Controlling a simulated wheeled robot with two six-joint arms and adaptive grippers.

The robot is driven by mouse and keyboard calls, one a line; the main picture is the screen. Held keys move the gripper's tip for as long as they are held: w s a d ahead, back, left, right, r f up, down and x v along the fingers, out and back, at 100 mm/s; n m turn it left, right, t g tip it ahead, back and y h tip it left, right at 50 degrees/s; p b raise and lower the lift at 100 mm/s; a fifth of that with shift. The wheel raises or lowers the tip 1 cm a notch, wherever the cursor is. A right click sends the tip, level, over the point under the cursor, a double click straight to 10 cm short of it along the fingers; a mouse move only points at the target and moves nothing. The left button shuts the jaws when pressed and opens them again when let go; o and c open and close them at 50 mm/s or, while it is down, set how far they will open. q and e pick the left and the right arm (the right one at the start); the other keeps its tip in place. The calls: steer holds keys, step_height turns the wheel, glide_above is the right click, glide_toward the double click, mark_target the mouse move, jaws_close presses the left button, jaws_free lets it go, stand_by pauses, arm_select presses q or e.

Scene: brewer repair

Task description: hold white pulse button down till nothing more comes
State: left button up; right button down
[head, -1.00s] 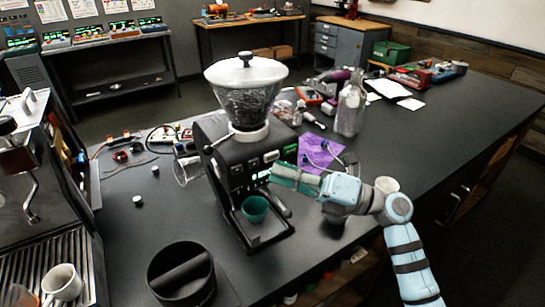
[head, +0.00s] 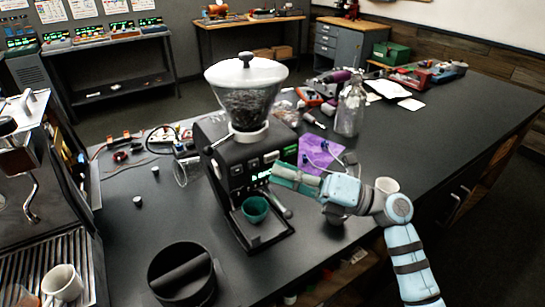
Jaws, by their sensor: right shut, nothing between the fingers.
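The black grinder (head: 228,165) stands on the dark bench, with a clear hopper (head: 246,105) of dark beans under a white lid. Its front has a row of pale buttons (head: 270,157) and a lit green display (head: 261,177). A green cup (head: 255,208) sits under its outlet; I cannot see what is in it. My right gripper (head: 280,172) is shut and empty, its tips at the grinder's front by the buttons and display. The fingers hide that part of the panel, so I cannot tell whether a button is pressed. My left gripper is out of view.
A black knock box (head: 181,274) stands in front of the grinder. An espresso machine (head: 40,200) with a white cup (head: 62,284) is at the left. The bench's far right is mostly clear.

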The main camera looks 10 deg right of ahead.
steer(key=shift+w+a, duration=0.2)
steer(key=shift+w, duration=0.25)
steer(key=shift+w+a, duration=0.1)
steer(key=shift+w, duration=0.2)
stand_by(0.7)
stand_by(2.9)
steer(key=shift+s+d, duration=0.3)
steer(key=shift+s, duration=0.45)
steer(key=shift+s+d+p, duration=0.2)
steer(key=shift+s+d, duration=0.1)
steer(key=shift+s, duration=0.45)
steer(key=shift+s+d+p, duration=0.2)
steer(key=shift+s+d, duration=0.1)
steer(key=shift+s, duration=0.5)
steer(key=shift+s+d+p, duration=0.2)
steer(key=shift+s+d, duration=0.1)
steer(key=shift+s, duration=0.45)
